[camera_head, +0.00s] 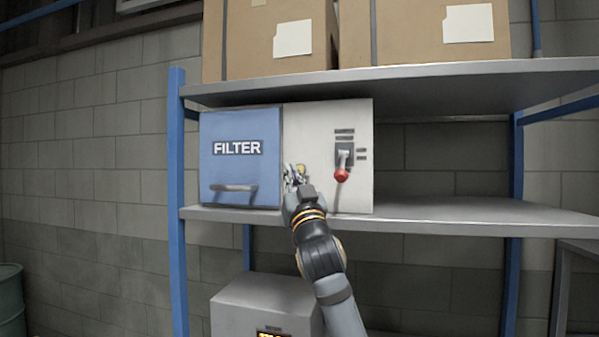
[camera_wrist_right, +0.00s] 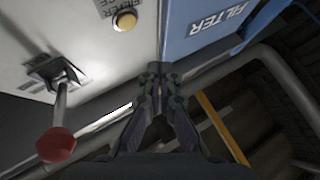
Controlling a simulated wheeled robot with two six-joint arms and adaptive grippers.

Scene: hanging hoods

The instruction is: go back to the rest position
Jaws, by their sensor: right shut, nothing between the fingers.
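My right gripper (camera_head: 295,178) is raised in front of the box on the shelf, near the seam between its blue FILTER door (camera_head: 240,170) and its white panel (camera_head: 310,130). It is shut and empty. In the right wrist view the gripper's fingertips (camera_wrist_right: 160,70) meet, with the blue door (camera_wrist_right: 205,25) beyond them. A lever with a red knob (camera_head: 341,175) is on the white panel, to the right of the gripper; the red knob also shows in the right wrist view (camera_wrist_right: 57,145). A yellow button (camera_wrist_right: 124,20) sits above the fingers there. My left gripper is not in view.
The box stands on a grey shelf (camera_head: 450,212) with blue posts (camera_head: 177,220). Cardboard boxes (camera_head: 270,45) stand on the shelf above. A grey box (camera_head: 265,300) is below. A green drum (camera_head: 11,300) is at the far left. The shelf right of the box is clear.

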